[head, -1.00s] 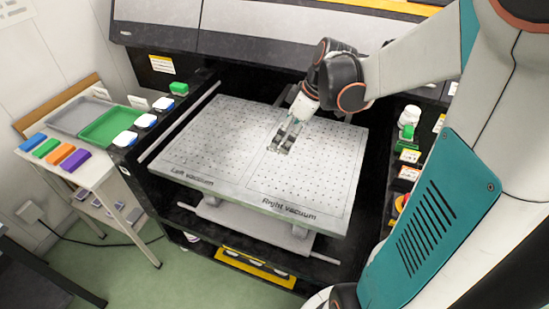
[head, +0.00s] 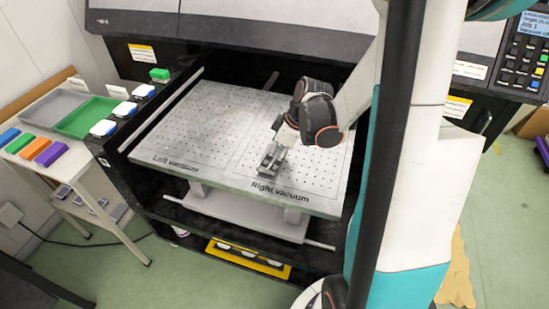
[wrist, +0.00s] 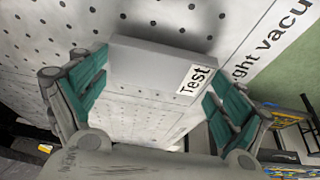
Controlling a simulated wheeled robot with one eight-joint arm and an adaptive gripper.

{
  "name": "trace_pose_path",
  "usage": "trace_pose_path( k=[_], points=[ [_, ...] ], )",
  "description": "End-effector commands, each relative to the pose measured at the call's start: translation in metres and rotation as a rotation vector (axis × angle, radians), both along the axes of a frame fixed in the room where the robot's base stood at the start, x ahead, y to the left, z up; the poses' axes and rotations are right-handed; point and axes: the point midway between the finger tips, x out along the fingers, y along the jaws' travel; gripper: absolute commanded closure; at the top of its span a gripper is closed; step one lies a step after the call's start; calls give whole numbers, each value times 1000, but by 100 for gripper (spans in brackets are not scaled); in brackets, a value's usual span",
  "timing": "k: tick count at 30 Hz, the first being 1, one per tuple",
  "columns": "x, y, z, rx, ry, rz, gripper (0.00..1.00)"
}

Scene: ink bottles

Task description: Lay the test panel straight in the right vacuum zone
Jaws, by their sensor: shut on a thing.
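The test panel (wrist: 150,62) is a grey slab with a white "Test" label, seen in the wrist view between the teal-padded fingers of my gripper (wrist: 158,98). My gripper is shut on it. In the head view my gripper (head: 272,158) is over the front left part of the right vacuum zone (head: 315,172), near the "Right vacuum" lettering. There the panel is hard to make out among the fingers. The panel's labelled end faces the lettering. I cannot tell whether it touches the perforated bed or is just above it.
The left vacuum zone (head: 205,125) is bare. A printer body (head: 230,40) overhangs the back of the bed. Green (head: 88,118) and grey (head: 48,103) trays and several coloured blocks sit on a side table at left. White-topped bottles line the bed's left side.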

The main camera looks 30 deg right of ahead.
Motion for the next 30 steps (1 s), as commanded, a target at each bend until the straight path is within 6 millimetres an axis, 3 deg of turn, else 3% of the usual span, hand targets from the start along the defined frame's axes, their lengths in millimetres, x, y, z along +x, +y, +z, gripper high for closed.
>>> trace_pose_path(
  k=[2, 13, 14, 15, 30],
  points=[
    [0, 0, -9, 0, 0, 0, 33],
    [0, 0, -12, 0, 0, 0, 33],
    [0, 0, -11, 0, 0, 0, 2],
    [0, 0, -11, 0, 0, 0, 0],
    [0, 0, -5, 0, 0, 0, 0]
  ],
)
